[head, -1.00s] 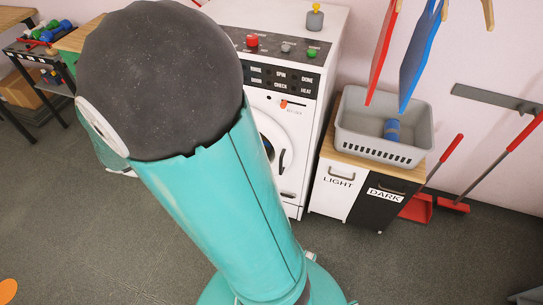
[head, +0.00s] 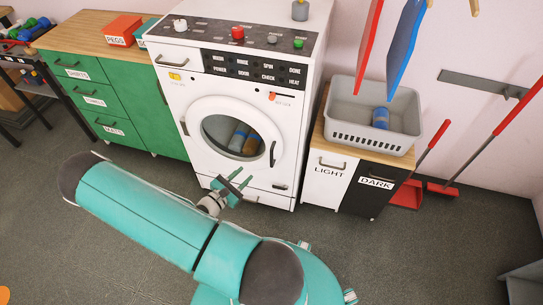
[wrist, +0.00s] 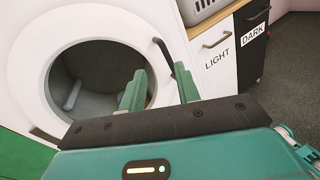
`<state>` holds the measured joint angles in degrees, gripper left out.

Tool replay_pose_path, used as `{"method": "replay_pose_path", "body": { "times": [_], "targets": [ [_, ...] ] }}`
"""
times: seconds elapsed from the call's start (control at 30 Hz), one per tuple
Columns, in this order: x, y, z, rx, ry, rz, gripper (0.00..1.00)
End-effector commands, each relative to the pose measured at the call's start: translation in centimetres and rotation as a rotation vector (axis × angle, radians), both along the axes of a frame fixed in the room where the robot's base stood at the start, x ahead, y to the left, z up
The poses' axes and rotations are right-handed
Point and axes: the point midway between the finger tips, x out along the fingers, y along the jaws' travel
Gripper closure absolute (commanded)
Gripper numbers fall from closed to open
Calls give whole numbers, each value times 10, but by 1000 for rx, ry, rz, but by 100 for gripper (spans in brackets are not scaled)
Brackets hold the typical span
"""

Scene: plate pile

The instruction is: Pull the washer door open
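The white washer (head: 190,85) stands against the wall at the centre of the head view. Its round door (head: 196,115) looks closed, and its window shows blue and orange things inside. A dark curved handle (head: 273,153) is on the door's right side. My gripper (head: 243,175) is open and empty, low in front of the door, below and left of the handle. In the wrist view the two green fingers of my gripper (wrist: 160,70) point toward the door (wrist: 125,32). The handle (wrist: 163,55) appears between the fingertips, and no contact shows.
Right of the washer, a white LIGHT bin (head: 325,180) and a black DARK bin (head: 372,192) sit under a grey basket (head: 370,132). Green drawers (head: 85,95) stand on the left. A small drawer handle (head: 279,187) is below the door. The floor in front is clear.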

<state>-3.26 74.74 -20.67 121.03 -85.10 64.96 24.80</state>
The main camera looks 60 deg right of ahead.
Motion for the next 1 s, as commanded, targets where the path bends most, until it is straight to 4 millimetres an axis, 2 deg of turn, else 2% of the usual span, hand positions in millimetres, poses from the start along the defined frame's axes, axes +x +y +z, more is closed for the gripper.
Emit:
{"method": "replay_pose_path", "body": {
  "times": [0.03,0.1,0.3,0.47,0.57,1.0],
  "targets": [
    [-8,-7,-14,-12,57,40,68],
    [-16,-15,-28,-21,117,91,68],
    [-30,-28,-53,-29,217,182,68],
    [-32,-36,-56,-29,229,194,68],
    [-33,-48,-56,-30,228,192,68],
    [-36,-132,-56,-28,227,190,68]
  ]
}}
